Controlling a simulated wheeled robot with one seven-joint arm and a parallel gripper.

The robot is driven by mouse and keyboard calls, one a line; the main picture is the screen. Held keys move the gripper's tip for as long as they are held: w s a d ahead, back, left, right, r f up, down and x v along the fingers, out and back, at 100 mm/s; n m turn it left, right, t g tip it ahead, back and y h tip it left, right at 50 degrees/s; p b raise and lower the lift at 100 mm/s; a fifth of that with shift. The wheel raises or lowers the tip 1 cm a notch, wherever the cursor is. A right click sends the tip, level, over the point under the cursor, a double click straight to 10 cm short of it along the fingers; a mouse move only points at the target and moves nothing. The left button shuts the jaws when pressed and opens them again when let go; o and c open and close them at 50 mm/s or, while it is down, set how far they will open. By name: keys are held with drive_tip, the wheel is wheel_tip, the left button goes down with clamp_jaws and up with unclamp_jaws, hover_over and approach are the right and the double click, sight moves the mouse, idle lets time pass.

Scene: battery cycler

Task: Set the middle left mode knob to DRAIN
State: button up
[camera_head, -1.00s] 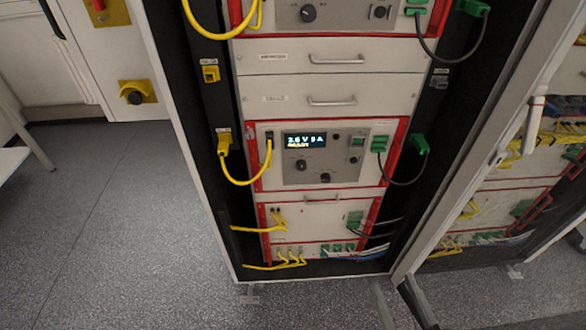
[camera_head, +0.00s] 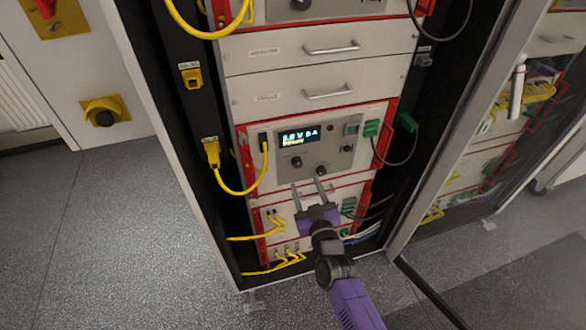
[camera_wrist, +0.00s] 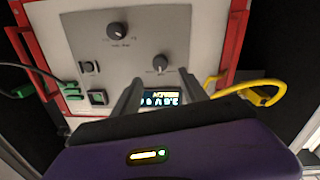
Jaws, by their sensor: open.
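The middle unit's grey panel (camera_head: 345,152) has a lit display (camera_head: 299,136) with two dark round knobs below it. The left knob (camera_head: 296,162) sits under the display; the right knob (camera_head: 321,171) is slightly lower. Their labels are too small to read, so I cannot tell which is marked as mode. My gripper (camera_head: 308,185) is open and empty, its fingers pointing at the panel just below the knobs. In the upside-down wrist view, the left knob (camera_wrist: 160,64) shows between and beyond the fingertips (camera_wrist: 160,76), apparently untouched. The other knob (camera_wrist: 117,32) is farther out.
A yellow cable (camera_head: 240,188) hangs left of the panel, and a dark cable with green plugs (camera_head: 371,128) at its right. Drawers with handles (camera_head: 328,92) lie above. The open cabinet door (camera_head: 455,140) stands right. Floor at left is clear.

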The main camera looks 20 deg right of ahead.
sight(298, 165)
drive_tip(key=shift+w+d+b, duration=0.2)
drive_tip(key=shift+w+b, duration=1.7)
drive_tip(key=shift+w, duration=1.95)
clamp_jaws()
